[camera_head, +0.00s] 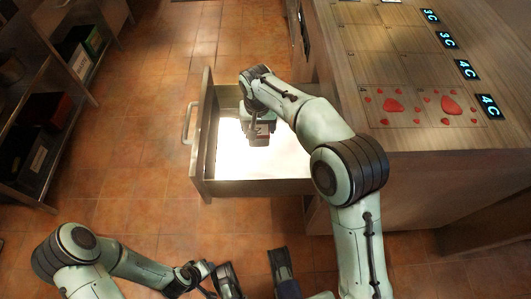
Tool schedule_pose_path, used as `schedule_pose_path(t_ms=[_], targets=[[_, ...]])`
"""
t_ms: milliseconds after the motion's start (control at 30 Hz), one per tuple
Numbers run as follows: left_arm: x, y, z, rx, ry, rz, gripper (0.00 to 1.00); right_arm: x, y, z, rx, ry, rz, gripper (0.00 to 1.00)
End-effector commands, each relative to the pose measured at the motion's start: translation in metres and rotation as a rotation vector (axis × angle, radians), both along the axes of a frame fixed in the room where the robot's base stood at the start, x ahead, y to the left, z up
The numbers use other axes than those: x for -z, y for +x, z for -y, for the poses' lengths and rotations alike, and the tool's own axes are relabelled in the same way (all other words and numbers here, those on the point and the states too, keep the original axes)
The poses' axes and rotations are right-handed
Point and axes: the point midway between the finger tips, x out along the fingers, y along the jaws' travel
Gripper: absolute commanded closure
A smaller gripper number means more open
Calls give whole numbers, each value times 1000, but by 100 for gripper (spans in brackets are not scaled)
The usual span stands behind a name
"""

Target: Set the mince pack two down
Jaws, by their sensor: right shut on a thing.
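My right gripper (260,128) points down into an open drawer (257,186) and is shut on a small dark pack with a reddish face, the mince pack (262,139). The gripper covers most of the pack, and no number can be read on it. The pack is over the bright white drawer floor; whether it touches that floor cannot be told. My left gripper (212,280) is low at the bottom of the view, far from the drawer, and its jaw state is unclear.
The drawer sticks out left from a wooden counter (420,150). Shelves (40,140) with boxes stand at the left. The tiled floor (140,150) between is clear.

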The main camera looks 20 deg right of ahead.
Motion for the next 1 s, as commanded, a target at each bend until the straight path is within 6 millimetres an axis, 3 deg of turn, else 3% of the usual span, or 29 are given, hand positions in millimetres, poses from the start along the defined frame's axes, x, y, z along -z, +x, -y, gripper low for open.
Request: schedule_pose_path(t_ms=[100,367,667,1000], targets=[[13,14,-7,-15,17,34,57,37,-1,1,1,-1,-6,68],[30,39,-21,-43,52,102,57,101,0,1,1,-1,-3,68],[40,32,-24,-46,54,73,57,126,0,1,1,0,0,68],[66,4,-27,-48,51,-21,57,178,0,1,0,-1,-1,68]])
